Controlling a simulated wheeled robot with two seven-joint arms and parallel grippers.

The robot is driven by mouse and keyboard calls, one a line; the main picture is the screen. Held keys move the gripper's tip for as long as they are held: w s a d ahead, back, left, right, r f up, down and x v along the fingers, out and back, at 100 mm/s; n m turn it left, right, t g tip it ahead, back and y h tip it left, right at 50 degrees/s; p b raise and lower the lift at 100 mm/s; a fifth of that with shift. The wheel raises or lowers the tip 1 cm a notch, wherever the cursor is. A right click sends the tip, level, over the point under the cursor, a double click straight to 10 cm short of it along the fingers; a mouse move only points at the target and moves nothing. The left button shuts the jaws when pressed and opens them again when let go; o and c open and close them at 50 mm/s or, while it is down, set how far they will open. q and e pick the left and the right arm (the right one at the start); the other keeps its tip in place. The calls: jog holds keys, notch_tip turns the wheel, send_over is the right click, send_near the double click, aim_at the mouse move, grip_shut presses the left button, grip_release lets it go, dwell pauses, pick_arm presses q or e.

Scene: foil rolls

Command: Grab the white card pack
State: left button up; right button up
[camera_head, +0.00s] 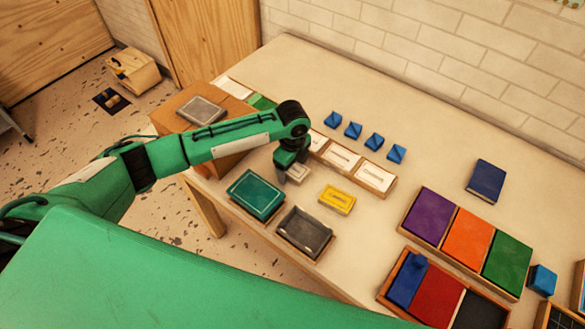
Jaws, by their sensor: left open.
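A small white card pack (299,174) lies on the table, partly hidden by my left gripper. My left gripper (286,174) points down at the pack's left side, with its jaws open. Whether a finger touches the pack is hard to tell from this angle. My right gripper is not in view.
A green box (256,194), a dark tray (304,233) and a yellow pack (337,200) lie close in front. Behind are a card holder (391,189) and several blue pyramids (374,142). Coloured trays (460,238) fill the right. The table's back middle is clear.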

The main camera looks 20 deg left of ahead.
pick_arm(q)
jog(key=c, duration=1.1)
jog(key=shift+r, duration=0.1)
